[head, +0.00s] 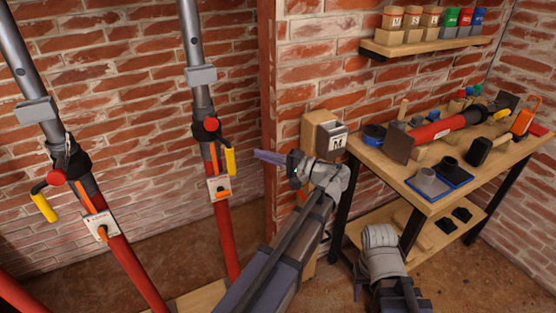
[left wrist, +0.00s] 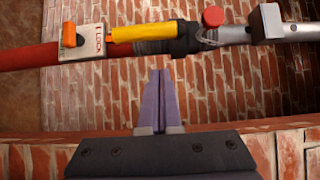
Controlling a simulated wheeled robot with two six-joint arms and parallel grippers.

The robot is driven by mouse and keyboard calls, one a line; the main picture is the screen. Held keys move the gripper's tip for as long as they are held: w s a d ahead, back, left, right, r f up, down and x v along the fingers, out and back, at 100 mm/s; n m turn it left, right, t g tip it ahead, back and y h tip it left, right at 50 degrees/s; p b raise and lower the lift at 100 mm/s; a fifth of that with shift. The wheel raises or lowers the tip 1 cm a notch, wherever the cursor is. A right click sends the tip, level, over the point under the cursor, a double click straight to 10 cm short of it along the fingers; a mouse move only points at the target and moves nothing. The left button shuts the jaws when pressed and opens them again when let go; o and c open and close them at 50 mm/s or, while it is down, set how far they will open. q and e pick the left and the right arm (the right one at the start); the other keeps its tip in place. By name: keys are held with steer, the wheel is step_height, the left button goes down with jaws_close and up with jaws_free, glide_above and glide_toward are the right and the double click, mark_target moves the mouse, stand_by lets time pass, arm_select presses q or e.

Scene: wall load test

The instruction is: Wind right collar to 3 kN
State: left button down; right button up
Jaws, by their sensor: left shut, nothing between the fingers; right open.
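The right prop stands upright with a grey upper tube and a red lower tube (head: 226,235). Its dark collar (head: 207,130) has a red knob (head: 211,124) and a hanging yellow handle (head: 230,162). Below is a white lock plate (head: 219,188) with an orange lever. My left gripper (head: 262,155) is shut and empty, just right of the yellow handle, seemingly apart from it. In the left wrist view a prop runs sideways, with its yellow handle (left wrist: 143,32) and collar (left wrist: 184,38) beyond my shut fingers (left wrist: 167,100). My right gripper is out of view. No load reading is legible.
The left prop (head: 120,255) stands apart, with its own collar (head: 72,165) and yellow handle (head: 45,208). A workbench (head: 430,207) with tools stands right, under a shelf (head: 425,45) of containers.

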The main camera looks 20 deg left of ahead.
arm_select(q)
steer(key=shift+s+a, duration=0.4)
steer(key=shift+a, duration=0.35)
steer(key=shift+s+a, duration=0.45)
steer(key=shift+a, duration=0.3)
steer(key=shift+s+a, duration=0.4)
steer(key=shift+a, duration=0.35)
steer(key=shift+s+a, duration=0.35)
steer(key=shift+s, duration=0.3)
